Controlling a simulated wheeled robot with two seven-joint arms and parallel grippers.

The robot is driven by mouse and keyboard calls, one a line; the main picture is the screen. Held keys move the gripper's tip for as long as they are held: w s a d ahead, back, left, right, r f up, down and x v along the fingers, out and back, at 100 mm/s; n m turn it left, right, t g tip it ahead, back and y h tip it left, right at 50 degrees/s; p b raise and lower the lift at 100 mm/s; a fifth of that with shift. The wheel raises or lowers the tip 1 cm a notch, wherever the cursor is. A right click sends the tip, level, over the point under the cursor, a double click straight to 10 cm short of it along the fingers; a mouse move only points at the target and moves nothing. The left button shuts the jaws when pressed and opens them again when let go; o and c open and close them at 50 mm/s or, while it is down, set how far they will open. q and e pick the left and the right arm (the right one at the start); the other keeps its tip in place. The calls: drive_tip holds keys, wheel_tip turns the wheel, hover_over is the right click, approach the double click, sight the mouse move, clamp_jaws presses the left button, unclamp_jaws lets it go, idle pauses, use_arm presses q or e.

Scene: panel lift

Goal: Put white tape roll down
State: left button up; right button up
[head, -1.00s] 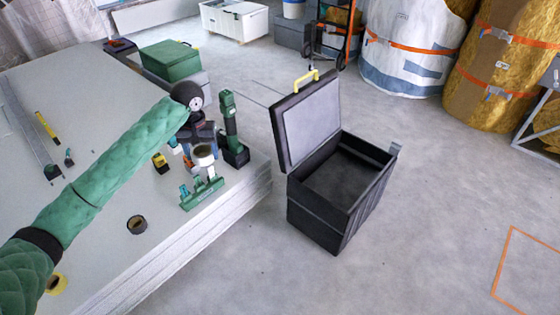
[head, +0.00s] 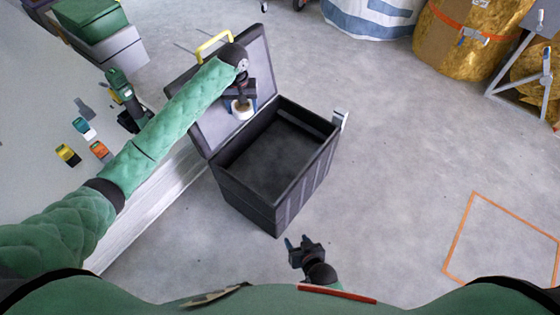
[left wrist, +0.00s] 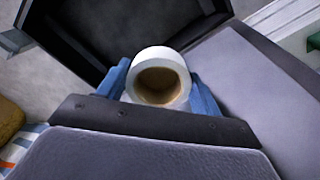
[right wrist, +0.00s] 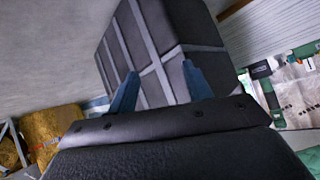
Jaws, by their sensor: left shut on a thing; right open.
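The white tape roll (head: 241,108) is in my left gripper (head: 243,103), in front of the raised lid of the black toolbox (head: 240,190). In the left wrist view the roll (left wrist: 160,65) sits between the two blue fingers (left wrist: 162,85), its brown core facing the camera. The toolbox is open, and its visible floor looks empty. Its dark interior (left wrist: 120,30) shows beyond the roll in the left wrist view. My right gripper (head: 299,243) is open and empty, low in front of the toolbox; the right wrist view shows the toolbox's ribbed outer wall (right wrist: 160,50) beyond its fingers (right wrist: 158,92).
Large wrapped rolls (head: 460,40) stand at the back right.

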use_arm(q)
drive_tip(key=s+d+f, duration=0.1)
drive_tip(key=d+f, duration=0.5)
drive_tip(key=f, duration=0.3)
drive_tip(key=n+b, duration=0.1)
drive_tip(key=b, duration=0.1)
approach(279, 172)
drive_tip(key=shift+w+d+f+b, duration=0.15)
drive_tip(key=shift+f+b, duration=0.4)
drive_tip(key=shift+f, duration=0.75)
wheel_tip(279, 172, down, 4)
drive_tip(key=shift+r+b, duration=0.1)
drive_tip(key=shift+b, duration=0.4)
use_arm(e)
drive_tip(key=w+r+t+y, duration=0.1)
drive_tip(key=w+r+t, duration=0.2)
drive_tip(key=r, duration=0.8)
drive_tip(key=w+r+t, duration=0.4)
drive_tip(key=r+t, duration=0.1)
drive_tip(key=r, duration=0.6)
drive_tip(key=w+r+t+y, duration=0.1)
drive_tip(key=w+r+t, duration=0.2)
drive_tip(key=r, duration=0.7)
drive_tip(key=shift+w+r+t+y, duration=0.3)
drive_tip(key=shift+w+r+t, duration=0.1)
drive_tip(key=shift+t, duration=0.3)
drive_tip(key=shift+d+f, duration=0.1)
drive_tip(key=shift+f, duration=0.35)
